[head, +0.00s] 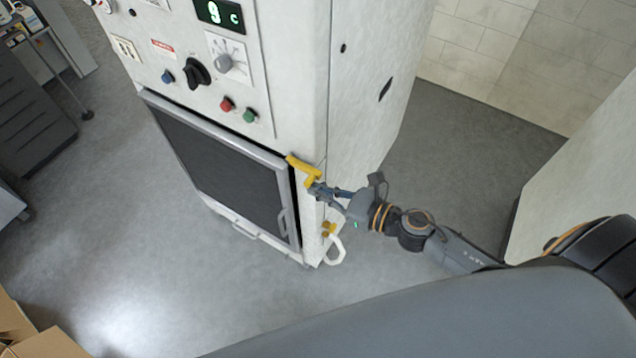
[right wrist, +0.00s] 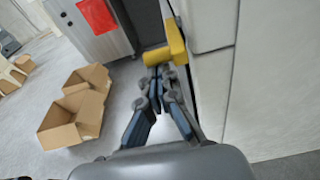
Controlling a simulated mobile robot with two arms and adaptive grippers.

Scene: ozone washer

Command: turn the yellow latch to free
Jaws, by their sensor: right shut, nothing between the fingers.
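The yellow latch (head: 304,169) sits at the top right corner of the dark door (head: 228,172) on the white washer cabinet (head: 300,60). My right gripper (head: 316,187) is at the latch's lower end, with its fingers shut and nothing between them. In the right wrist view the latch (right wrist: 171,46) is just beyond the fingertips (right wrist: 159,70), which are at or very near its short yellow arm. I cannot tell for sure whether they touch. The door looks closed. My left gripper is not in view.
A second yellow piece with a white handle (head: 335,246) is lower on the cabinet's edge. Knobs and buttons (head: 226,104) are above the door. Open cardboard boxes (right wrist: 72,118) lie on the floor. A pale wall (head: 590,150) stands to the right.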

